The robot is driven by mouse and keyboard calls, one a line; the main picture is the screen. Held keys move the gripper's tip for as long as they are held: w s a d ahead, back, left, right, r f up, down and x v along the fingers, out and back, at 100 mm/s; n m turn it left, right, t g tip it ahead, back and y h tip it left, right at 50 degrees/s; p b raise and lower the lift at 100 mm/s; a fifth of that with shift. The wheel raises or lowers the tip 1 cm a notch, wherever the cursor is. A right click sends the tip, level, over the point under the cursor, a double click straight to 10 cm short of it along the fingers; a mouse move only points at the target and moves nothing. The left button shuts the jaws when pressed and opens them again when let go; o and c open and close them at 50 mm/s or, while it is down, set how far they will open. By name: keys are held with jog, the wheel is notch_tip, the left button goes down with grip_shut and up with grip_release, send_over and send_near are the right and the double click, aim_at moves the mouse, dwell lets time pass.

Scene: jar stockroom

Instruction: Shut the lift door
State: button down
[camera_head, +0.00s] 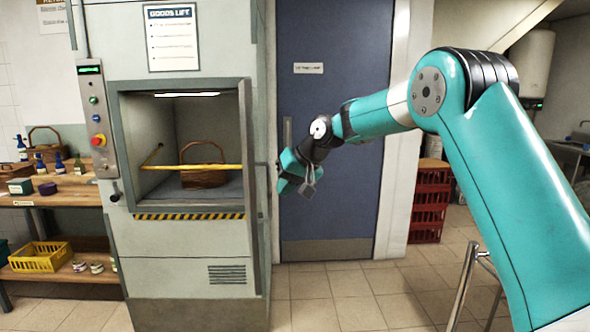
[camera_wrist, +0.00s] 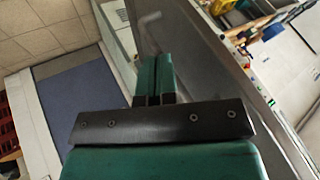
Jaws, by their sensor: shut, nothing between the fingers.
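The goods lift (camera_head: 185,275) is a grey cabinet with a lit compartment. Its grey door (camera_head: 247,130) stands open at the right side of the opening, swung out towards me and seen almost edge-on. In the wrist view the door is a broad grey panel (camera_wrist: 205,60) beside my fingers, with a pale handle (camera_wrist: 150,18) near the top. My gripper (camera_head: 284,182) is shut and empty, just right of the door. Its turquoise fingers (camera_wrist: 155,78) lie together in the wrist view. I cannot tell whether they touch the door.
A wicker basket (camera_head: 203,178) sits inside the lift behind a yellow bar (camera_head: 190,167). A control panel (camera_head: 95,120) is on the lift's left. A shelf (camera_head: 60,198) with bottles and boxes stands further left. A blue door (camera_head: 335,200), red crates (camera_head: 430,200) and a metal post (camera_head: 463,285) are on the right.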

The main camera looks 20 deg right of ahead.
aim_at(254, 168)
jog(key=shift+w+a+f+p, duration=0.15)
jog(key=shift+w+a+p, duration=0.1)
jog(key=shift+a, duration=0.5)
jog(key=shift+w+a+f+p, duration=0.1)
jog(key=shift+a+f+p, duration=0.1)
jog(key=shift+a, duration=0.55)
jog(key=shift+w+a+f+p, duration=0.1)
jog(key=shift+w+a+p, duration=0.15)
jog(key=shift+a, duration=0.5)
